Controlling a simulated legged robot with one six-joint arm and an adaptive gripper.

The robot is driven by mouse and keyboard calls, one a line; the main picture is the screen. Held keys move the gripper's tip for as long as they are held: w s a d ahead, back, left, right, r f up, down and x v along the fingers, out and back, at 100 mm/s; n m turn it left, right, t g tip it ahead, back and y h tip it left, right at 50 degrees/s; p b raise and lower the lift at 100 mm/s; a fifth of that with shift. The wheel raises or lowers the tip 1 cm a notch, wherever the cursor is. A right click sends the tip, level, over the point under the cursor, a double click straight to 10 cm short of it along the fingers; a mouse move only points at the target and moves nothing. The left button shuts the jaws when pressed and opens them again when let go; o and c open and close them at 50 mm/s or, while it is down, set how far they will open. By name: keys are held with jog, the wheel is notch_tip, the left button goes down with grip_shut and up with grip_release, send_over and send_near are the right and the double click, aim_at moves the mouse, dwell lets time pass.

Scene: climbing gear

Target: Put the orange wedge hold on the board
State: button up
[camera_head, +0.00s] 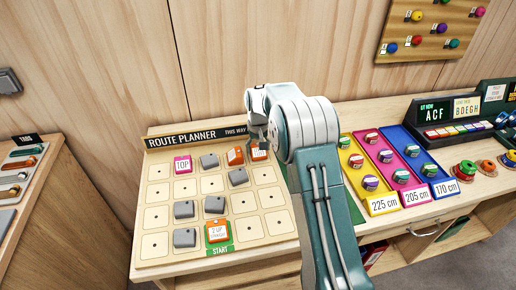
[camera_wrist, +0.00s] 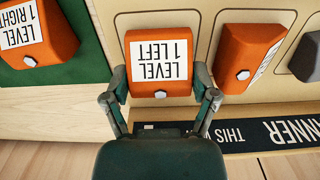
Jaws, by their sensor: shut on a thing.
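My gripper (camera_head: 257,138) is shut on an orange wedge hold (camera_head: 258,152) with a white label. In the wrist view this hold (camera_wrist: 158,60) reads "LEVEL 1 LEFT" and sits between the two fingers (camera_wrist: 162,92). It is at the top right cell of the route planner board (camera_head: 152,215); I cannot tell whether it touches the board. A second orange hold (camera_head: 235,156) sits beside it in the top row and also shows in the wrist view (camera_wrist: 245,58). Another orange hold (camera_wrist: 38,38), "LEVEL 1 RIGHT", lies on a green mat (camera_wrist: 75,68) off the board.
The board also bears several grey holds (camera_head: 184,209), a pink "TOP" hold (camera_head: 183,164) and an orange hold (camera_head: 217,231) above START. Yellow, pink and blue trays (camera_head: 385,204) stand to the right. My arm hides the board's right edge and most of the green mat.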

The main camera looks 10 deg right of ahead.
jog(key=shift+f, duration=0.25)
jog(key=o, duration=1)
jog(key=shift+r, duration=0.1)
